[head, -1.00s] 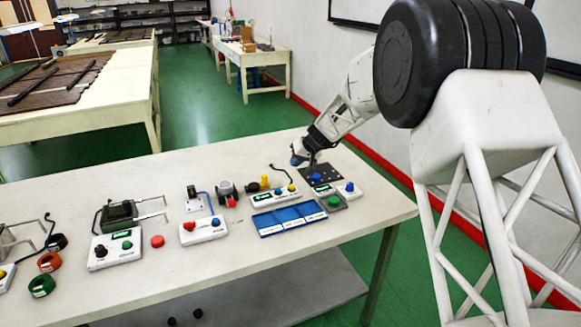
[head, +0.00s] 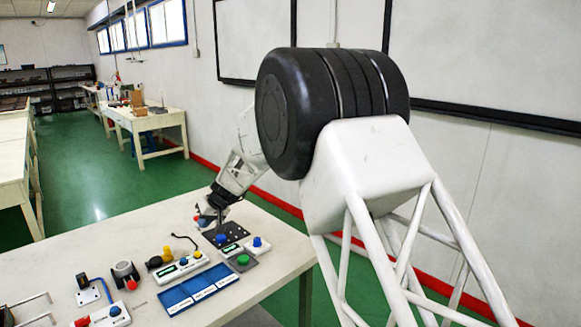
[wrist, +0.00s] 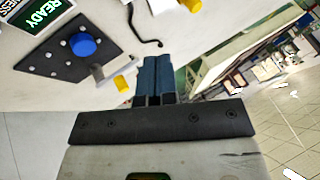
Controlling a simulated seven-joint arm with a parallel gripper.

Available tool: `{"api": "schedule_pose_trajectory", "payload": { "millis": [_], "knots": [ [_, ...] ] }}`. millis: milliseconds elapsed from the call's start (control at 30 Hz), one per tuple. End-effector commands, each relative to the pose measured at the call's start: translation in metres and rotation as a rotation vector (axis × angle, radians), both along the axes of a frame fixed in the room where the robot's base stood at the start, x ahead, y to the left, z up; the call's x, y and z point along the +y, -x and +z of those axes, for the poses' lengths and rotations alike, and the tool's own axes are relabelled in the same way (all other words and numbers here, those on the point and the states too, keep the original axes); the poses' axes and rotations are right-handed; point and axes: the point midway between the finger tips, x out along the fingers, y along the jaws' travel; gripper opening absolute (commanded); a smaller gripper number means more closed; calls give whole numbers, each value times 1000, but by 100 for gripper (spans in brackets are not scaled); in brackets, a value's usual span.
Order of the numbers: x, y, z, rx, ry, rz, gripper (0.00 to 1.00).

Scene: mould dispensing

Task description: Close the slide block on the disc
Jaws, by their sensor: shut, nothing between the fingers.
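A dark plate (wrist: 60,66) with several light holes lies on the table at the upper left of the wrist view. A round blue knob (wrist: 82,46) sits on it. A small grey piece with a yellow end (wrist: 123,84) is at the plate's right edge, close to my fingers; I cannot tell whether it is the slide block. My gripper (wrist: 153,80) is shut and empty, its blue-grey fingers side by side. In the head view the plate (head: 236,229) is partly hidden by my gripper (head: 211,224), which is over its far left side. I cannot make out a separate disc.
A display reading READY (wrist: 42,14) is beside the plate. In the head view, a green-button box (head: 243,260), a blue-knob box (head: 258,245) and a blue tray (head: 196,287) stand nearby. A black cable (head: 186,239) lies on the table. The table's right front is clear.

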Motion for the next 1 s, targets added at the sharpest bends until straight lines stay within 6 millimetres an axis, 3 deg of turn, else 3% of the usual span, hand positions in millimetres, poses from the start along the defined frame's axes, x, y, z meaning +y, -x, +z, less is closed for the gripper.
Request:
{"api": "schedule_pose_trajectory", "payload": {
  "millis": [467, 1000],
  "knots": [
    [-126, 61, 82, 17, 84, -103, 0],
    [-266, 170, 146, 39, 197, -248, 0]
  ]
}}
